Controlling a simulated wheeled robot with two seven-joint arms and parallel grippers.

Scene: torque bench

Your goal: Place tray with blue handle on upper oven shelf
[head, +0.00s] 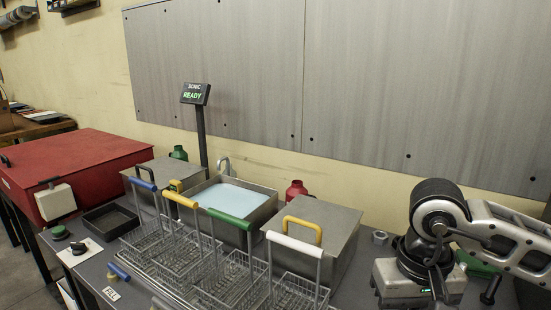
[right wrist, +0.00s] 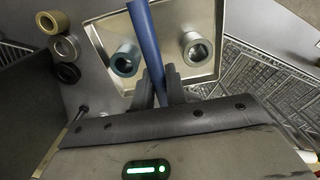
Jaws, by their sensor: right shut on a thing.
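In the right wrist view my right gripper (right wrist: 163,85) is shut on a blue handle (right wrist: 147,40). The handle belongs to a shallow pale metal tray (right wrist: 203,12). A teal ring (right wrist: 126,60) and a grey ring (right wrist: 196,50) are in the tray. In the head view my right arm stands at the right, and its gripper and the tray cannot be made out. My left gripper is in neither view. No open oven or upper shelf can be identified in these frames.
Wire baskets (head: 238,273) with blue, yellow, green and white handles stand along the bench beside a blue liquid bath (head: 232,195). A red box (head: 80,160) is at left. Tan (right wrist: 54,21), grey (right wrist: 66,46) and black (right wrist: 68,73) rings sit left of the tray.

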